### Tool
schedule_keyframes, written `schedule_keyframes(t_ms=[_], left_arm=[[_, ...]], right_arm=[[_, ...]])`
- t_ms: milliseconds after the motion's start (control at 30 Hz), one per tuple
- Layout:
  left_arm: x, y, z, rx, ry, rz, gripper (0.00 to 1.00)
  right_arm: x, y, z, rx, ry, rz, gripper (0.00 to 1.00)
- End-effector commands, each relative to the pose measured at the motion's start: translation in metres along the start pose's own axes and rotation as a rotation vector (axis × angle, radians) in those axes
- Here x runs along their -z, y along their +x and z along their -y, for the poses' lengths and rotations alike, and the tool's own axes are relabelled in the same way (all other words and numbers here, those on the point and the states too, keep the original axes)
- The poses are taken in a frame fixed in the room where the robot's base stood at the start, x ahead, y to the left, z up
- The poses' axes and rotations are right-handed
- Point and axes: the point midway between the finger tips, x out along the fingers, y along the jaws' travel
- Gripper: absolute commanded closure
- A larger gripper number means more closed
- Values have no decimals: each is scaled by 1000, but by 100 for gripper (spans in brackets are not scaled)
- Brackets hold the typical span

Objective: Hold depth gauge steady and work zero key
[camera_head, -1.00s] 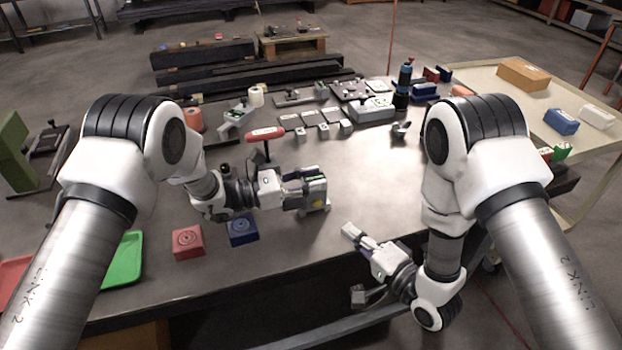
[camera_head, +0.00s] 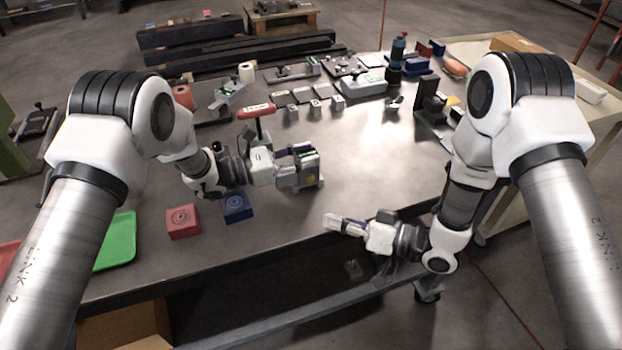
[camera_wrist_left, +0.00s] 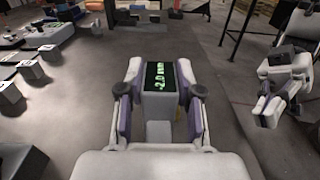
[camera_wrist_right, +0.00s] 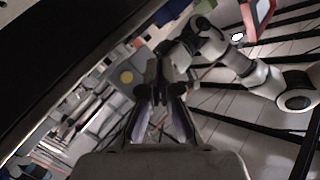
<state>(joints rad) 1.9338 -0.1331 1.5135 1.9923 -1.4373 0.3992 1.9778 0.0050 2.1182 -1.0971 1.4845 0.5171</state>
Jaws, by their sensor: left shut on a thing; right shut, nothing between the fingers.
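The depth gauge (camera_head: 310,168) is a grey block with a yellow round mark, near the table's front edge in the head view. My left gripper (camera_head: 298,166) is shut on it. The left wrist view shows the gauge (camera_wrist_left: 158,100) between the two fingers, its lit display reading about -2.0 mm in green.
A red block (camera_head: 183,222) and a blue block (camera_head: 237,208) lie left of the gauge. Several small blocks and plates stand farther back. The tabletop (camera_head: 365,165) right of the gauge is clear.

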Motion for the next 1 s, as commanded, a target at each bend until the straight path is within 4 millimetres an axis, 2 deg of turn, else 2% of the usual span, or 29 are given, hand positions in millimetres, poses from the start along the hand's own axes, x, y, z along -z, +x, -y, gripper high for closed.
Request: schedule_keyframes(t_ms=[267, 700, 1000], left_arm=[[0, 0, 0, 0, 0, 0, 100], [0, 0, 0, 0, 0, 0, 100], [0, 0, 0, 0, 0, 0, 100]], right_arm=[[7, 11, -8, -1, -2, 1, 100], [38, 54, -39, -1, 1, 0, 100], [45, 62, -45, -1, 2, -1, 100]])
